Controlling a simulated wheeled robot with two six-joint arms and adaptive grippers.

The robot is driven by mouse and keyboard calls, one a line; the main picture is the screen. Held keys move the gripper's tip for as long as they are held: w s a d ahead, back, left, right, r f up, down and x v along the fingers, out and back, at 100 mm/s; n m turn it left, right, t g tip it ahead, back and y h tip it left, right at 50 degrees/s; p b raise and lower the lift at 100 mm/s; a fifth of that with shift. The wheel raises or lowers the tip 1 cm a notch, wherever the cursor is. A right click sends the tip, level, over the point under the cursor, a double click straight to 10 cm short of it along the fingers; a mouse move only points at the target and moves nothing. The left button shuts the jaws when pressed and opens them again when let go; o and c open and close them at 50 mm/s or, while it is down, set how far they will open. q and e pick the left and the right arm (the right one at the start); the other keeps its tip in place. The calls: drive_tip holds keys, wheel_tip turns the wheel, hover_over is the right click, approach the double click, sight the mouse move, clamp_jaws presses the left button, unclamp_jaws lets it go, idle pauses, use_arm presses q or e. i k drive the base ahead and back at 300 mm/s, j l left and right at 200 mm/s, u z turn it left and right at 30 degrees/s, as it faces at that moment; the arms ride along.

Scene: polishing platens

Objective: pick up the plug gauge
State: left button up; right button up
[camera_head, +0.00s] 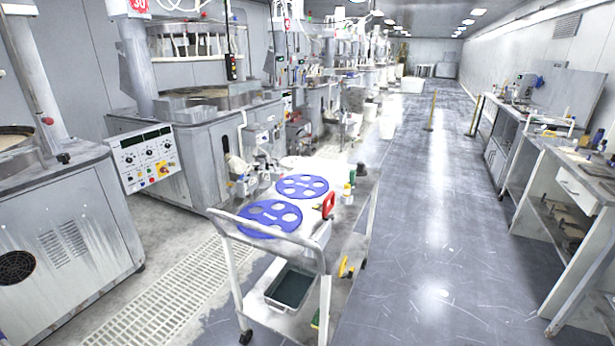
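I cannot make out a plug gauge with certainty in the head view; it may be hidden or too small to tell. A white cart (262,232) stands ahead in the middle. On its top lie two blue discs with round holes, a nearer one (270,229) and a farther one (301,178). A red looped item (328,205) stands at the right edge of the cart top. Small yellow-and-white items (347,191) and a dark item (361,173) are near the far right corner. Neither of my grippers is in view.
A dark grey bin (289,287) sits on the cart's lower shelf, with a yellow item (346,268) by its right side. Polishing machines (190,160) line the left. Workbenches (565,180) line the right. The aisle floor (440,230) between is clear.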

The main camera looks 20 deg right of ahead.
sight(352, 173)
drive_tip(key=i+l+u, duration=0.1)
drive_tip(key=l, duration=0.35)
drive_tip(key=i+l+u, duration=0.15)
drive_tip(key=l, duration=0.35)
drive_tip(key=i+l+u, duration=0.1)
drive_tip(key=i+l, duration=0.2)
drive_tip(key=l, duration=0.2)
drive_tip(key=i+l+u, duration=0.15)
drive_tip(key=l, duration=0.4)
drive_tip(key=l+u, duration=0.1)
drive_tip(key=l, duration=0.4)
drive_tip(key=i+l+u, duration=0.15)
drive_tip(key=l, duration=0.4)
